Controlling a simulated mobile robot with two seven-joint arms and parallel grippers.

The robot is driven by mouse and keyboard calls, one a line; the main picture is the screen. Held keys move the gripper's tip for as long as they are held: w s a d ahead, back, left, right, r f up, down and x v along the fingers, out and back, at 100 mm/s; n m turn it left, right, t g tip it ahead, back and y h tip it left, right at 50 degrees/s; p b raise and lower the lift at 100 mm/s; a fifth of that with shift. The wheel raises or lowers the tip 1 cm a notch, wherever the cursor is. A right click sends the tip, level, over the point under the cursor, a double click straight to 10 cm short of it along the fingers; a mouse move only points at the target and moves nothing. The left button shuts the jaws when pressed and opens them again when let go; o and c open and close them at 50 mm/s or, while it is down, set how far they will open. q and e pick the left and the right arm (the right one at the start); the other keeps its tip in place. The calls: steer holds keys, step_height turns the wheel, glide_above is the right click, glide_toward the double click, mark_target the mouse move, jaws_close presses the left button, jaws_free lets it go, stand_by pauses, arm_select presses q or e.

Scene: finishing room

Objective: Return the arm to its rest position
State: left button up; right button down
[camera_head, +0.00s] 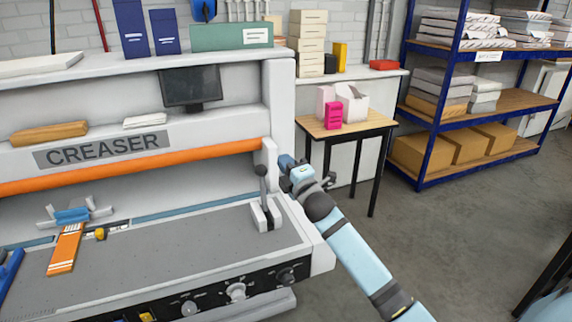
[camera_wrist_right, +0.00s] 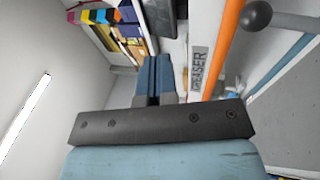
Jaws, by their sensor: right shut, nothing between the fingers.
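My right arm reaches in from the bottom right in the head view. Its gripper (camera_head: 286,162) is at the right end of the creaser (camera_head: 200,225), in the air just right of the lever's dark knob (camera_head: 262,170). A small gap shows between gripper and knob in that view. In the right wrist view the blue fingers (camera_wrist_right: 153,78) are together with nothing between them. The lever knob (camera_wrist_right: 255,15) shows there at the top right, apart from the fingers. The lever stands roughly upright in the head view. My left gripper is not in view.
A wooden table (camera_head: 345,128) with a pink box (camera_head: 334,115) stands behind my right gripper. Blue shelving (camera_head: 462,125) with paper stacks and cartons is at the back right. An orange-striped piece (camera_head: 66,248) lies on the creaser bed. Grey floor (camera_head: 440,225) is open right of my arm.

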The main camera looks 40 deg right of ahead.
stand_by(0.3)
steer(key=shift+s, duration=0.1)
steer(key=s+a+f+m+g+y+p, duration=0.1)
steer(key=s+a+f+m+g, duration=0.1)
steer(key=s+a+f, duration=0.4)
steer(key=s+a+f+m+g+y, duration=0.1)
steer(key=s+f+m, duration=0.2)
steer(key=f, duration=0.4)
steer(key=s+a+f+m+g+p, duration=0.1)
steer(key=s+a+f+m+g, duration=0.1)
steer(key=s+a+f, duration=0.4)
steer(key=s+a+f+m+g, duration=0.1)
steer(key=s+a+f+m, duration=0.1)
steer(key=s, duration=0.4)
steer(key=s+a+f+m+g+y+p, duration=0.1)
steer(key=s+a+f+m+g, duration=0.1)
steer(key=s+a+f+m, duration=0.1)
steer(key=s+a+f+m+g+y, duration=0.1)
steer(key=s+a+f, duration=0.3)
steer(key=s, duration=0.6)
step_height(320, 180, down, 2)
steer(key=shift+f+m+g, duration=0.2)
steer(key=shift+m+g, duration=0.4)
steer(key=shift+m, duration=0.3)
